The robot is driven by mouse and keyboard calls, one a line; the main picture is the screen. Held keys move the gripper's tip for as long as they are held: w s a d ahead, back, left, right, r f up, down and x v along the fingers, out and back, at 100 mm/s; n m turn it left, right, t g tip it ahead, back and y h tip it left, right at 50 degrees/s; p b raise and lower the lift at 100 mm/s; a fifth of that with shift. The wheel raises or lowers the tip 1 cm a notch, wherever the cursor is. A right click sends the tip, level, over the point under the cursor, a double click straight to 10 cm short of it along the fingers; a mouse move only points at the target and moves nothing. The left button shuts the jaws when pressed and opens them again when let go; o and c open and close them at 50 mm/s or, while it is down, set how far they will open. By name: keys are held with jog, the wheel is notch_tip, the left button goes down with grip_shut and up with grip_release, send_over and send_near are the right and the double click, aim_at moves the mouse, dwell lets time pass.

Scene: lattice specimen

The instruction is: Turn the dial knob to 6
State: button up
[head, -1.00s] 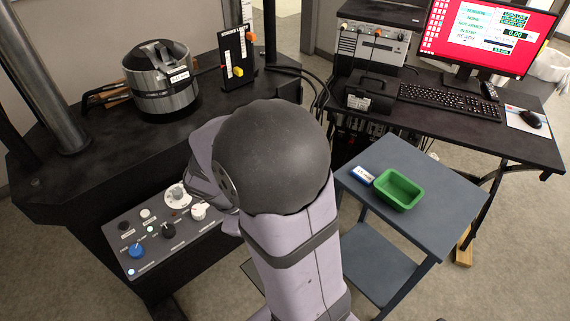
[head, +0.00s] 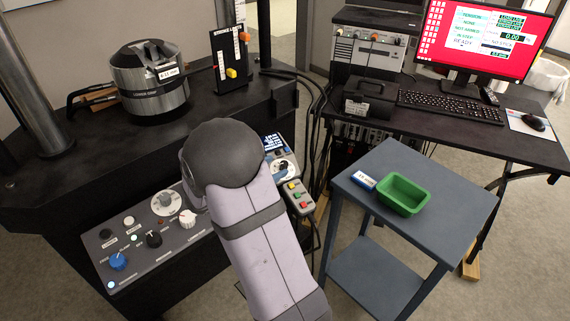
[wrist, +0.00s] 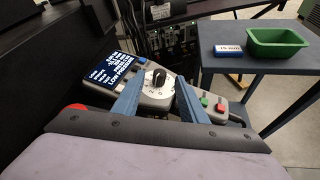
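A dial knob (wrist: 158,76), black on a white round scale, sits on the grey control panel in the wrist view. The scale has small marks, too small to read. Its white scale also shows in the head view (head: 285,172), right of my arm. My gripper (wrist: 158,84) has two blue fingers spread apart, one on each side of the dial in the picture. Nothing is held between them. I cannot tell how far the fingertips are from the knob.
A blue display (wrist: 112,76) is left of the dial. A button box (head: 297,197) with coloured buttons is right of it. The panel's left part holds a blue knob (head: 118,260), a black knob (head: 153,239) and a white knob (head: 188,218). A side table (head: 410,245) carries a green tray (head: 403,211).

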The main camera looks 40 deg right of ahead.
aim_at(284, 163)
jog(key=shift+x, duration=3.3)
jog(key=shift+p, duration=0.3)
grip_shut()
